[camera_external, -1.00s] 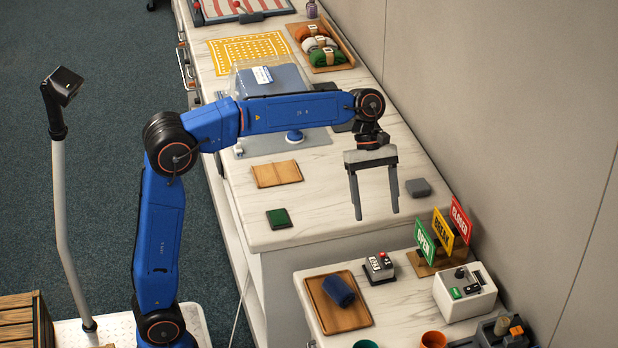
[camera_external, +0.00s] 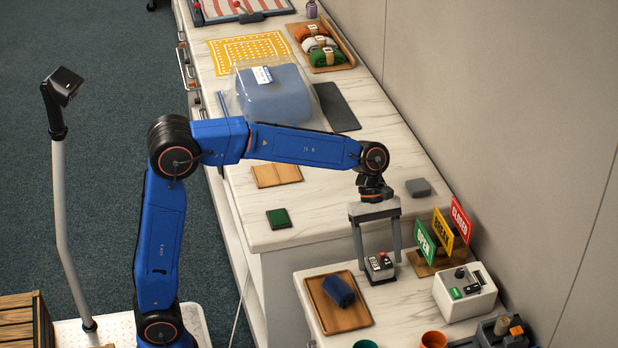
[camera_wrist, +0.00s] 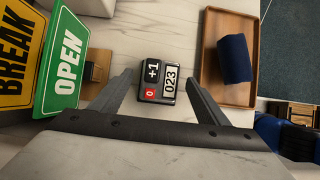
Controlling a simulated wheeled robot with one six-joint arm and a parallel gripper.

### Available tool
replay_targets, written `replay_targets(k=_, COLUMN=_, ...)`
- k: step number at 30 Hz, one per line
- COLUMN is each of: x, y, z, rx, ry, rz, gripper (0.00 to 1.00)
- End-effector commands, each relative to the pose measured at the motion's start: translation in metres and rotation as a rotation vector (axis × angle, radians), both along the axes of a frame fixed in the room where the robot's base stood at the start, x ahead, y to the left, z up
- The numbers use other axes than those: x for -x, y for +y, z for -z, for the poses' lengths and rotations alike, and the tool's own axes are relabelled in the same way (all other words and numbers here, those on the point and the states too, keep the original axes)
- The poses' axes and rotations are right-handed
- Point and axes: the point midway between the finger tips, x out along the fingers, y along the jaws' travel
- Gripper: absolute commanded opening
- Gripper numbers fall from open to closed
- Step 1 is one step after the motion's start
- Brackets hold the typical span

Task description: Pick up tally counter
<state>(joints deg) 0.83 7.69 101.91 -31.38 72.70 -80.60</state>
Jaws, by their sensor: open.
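The tally counter (camera_external: 379,267) is a small dark box with a grey top, lying on the lower white marble counter. In the wrist view the tally counter (camera_wrist: 158,82) shows a black "+1" button, a red "0" button and a display reading 023. My gripper (camera_external: 379,256) points down over it, its two grey fingers apart on either side of it. In the wrist view my gripper (camera_wrist: 160,88) is open with the counter between the fingers, gaps showing on both sides. I cannot tell exactly how far the fingertips are above the surface.
A wooden tray (camera_external: 361,321) with a rolled blue cloth (camera_external: 338,291) lies left of the counter. Green OPEN (camera_external: 425,245), yellow BREAK (camera_external: 442,231) and red CLOSED (camera_external: 461,220) signs stand close on the right. A white control box (camera_external: 463,304) sits front right.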

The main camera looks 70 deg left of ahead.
Motion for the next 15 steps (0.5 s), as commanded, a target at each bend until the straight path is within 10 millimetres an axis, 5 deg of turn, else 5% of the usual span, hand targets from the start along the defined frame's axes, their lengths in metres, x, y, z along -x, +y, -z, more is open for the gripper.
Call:
replay_targets(k=6, x=0.001, y=-0.011, z=0.019, rx=0.000, ry=0.000, rz=0.000, gripper=0.69)
replay_targets(k=14, x=0.000, y=-0.012, z=0.021, rx=0.000, ry=-0.002, rz=-0.001, gripper=0.69)
replay_targets(k=15, x=0.000, y=-0.012, z=0.021, rx=0.000, ry=-0.001, rz=0.000, gripper=0.62)
